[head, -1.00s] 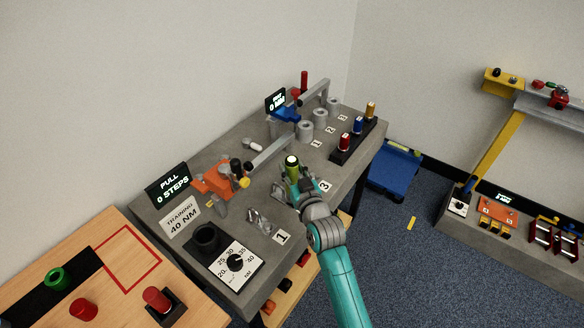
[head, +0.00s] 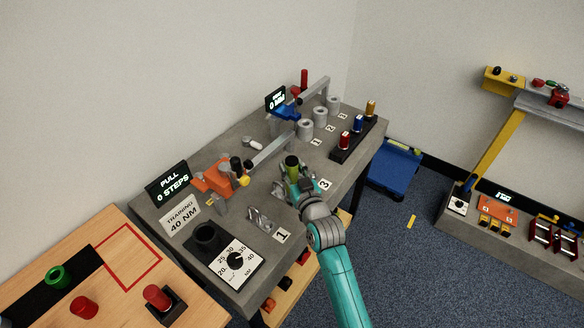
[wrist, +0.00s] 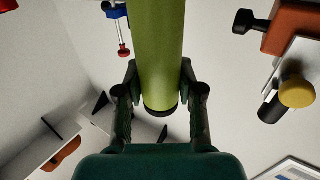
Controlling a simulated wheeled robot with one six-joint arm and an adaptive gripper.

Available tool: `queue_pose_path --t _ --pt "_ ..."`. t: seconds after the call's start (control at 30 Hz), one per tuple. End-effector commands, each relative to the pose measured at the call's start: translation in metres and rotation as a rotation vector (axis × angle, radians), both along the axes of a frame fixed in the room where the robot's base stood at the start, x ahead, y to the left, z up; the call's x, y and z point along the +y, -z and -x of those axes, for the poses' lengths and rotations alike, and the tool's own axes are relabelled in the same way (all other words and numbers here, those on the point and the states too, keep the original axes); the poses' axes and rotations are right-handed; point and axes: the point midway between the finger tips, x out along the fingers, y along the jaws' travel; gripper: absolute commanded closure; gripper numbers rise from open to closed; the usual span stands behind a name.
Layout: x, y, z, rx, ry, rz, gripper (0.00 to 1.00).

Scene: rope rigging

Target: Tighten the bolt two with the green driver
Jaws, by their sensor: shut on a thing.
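My gripper (head: 293,180) is shut on the green driver (head: 291,162), which stands roughly upright over the bench between the number 1 and number 3 labels. In the wrist view the driver's green barrel (wrist: 160,50) sits between the two fingers of my gripper (wrist: 160,98), its dark-rimmed end towards the camera. Bolt two and its label are not visible; my gripper and arm cover that stretch of bench. I cannot tell whether the driver's working end touches a bolt. A metal shackle-like fitting (head: 259,219) sits beside the number 1 label (head: 282,237).
An orange clamp (head: 212,179) with a metal bar stands left of my gripper. A dial plate (head: 237,263) and black cup (head: 206,238) are at the bench's front. Grey cylinders (head: 305,129) and a black rack (head: 340,148) of coloured pieces stand behind.

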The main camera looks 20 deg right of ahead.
Motion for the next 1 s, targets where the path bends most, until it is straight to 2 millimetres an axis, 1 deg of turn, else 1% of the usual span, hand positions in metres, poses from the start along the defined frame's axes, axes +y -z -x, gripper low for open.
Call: queue_pose_path --t 0.03,1.0 --pt "0.0001 0.0025 0.0003 0.004 0.0 0.0 1.0" --pt "0.0 0.0098 0.0004 0.007 0.0 0.0 1.0"
